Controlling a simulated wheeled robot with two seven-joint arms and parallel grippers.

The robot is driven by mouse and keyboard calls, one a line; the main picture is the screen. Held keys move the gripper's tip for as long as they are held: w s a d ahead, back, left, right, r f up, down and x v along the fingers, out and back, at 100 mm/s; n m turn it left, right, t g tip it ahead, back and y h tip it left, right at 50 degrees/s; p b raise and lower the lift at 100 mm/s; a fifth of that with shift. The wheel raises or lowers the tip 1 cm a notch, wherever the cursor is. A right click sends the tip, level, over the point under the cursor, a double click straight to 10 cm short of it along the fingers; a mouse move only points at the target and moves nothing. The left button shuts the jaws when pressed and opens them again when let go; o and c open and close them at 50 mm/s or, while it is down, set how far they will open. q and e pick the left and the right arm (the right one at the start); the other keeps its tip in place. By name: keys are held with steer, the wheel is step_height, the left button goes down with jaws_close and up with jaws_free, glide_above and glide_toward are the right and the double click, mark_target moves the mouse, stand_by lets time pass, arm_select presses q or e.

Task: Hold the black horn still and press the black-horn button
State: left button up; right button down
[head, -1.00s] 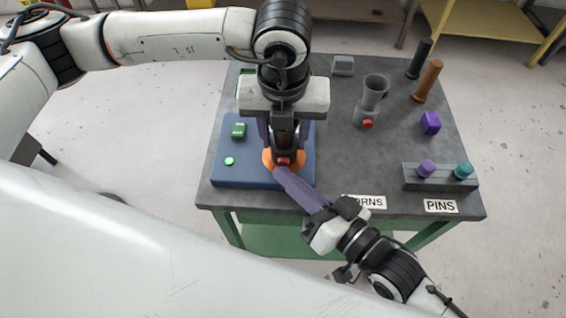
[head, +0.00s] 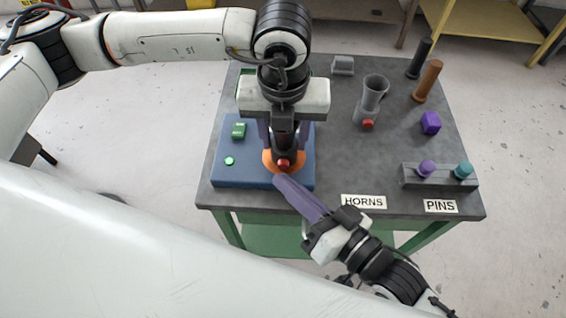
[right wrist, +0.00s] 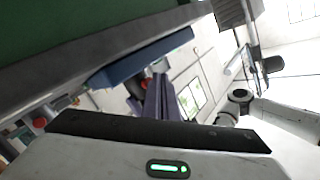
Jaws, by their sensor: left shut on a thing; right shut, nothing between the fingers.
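The black horn (head: 283,153) stands on an orange disc (head: 270,168) on the blue board (head: 232,176), mostly hidden under my left arm. Its red button (head: 283,163) faces the front and also shows, small, in the right wrist view (right wrist: 147,83). My left gripper (head: 284,142) is shut on the black horn from above, one purple finger on each side. My right gripper (head: 279,181) is shut and empty, its purple tips just in front of and below the red button, with a small gap visible between them. Its fingers fill the middle of the right wrist view (right wrist: 160,102).
The middle is clear.

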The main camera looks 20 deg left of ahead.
steer(key=shift+s, duration=0.15)
steer(key=s, duration=0.2)
steer(key=s+d, duration=0.1)
steer(key=s, duration=0.1)
steer(key=shift+s+d+f, duration=0.1)
steer(key=shift+s+d, duration=0.1)
steer(key=shift+s, duration=0.15)
stand_by(0.7)
arm_select(q)
steer(key=o, duration=1.3)
steer(key=shift+c, duration=0.2)
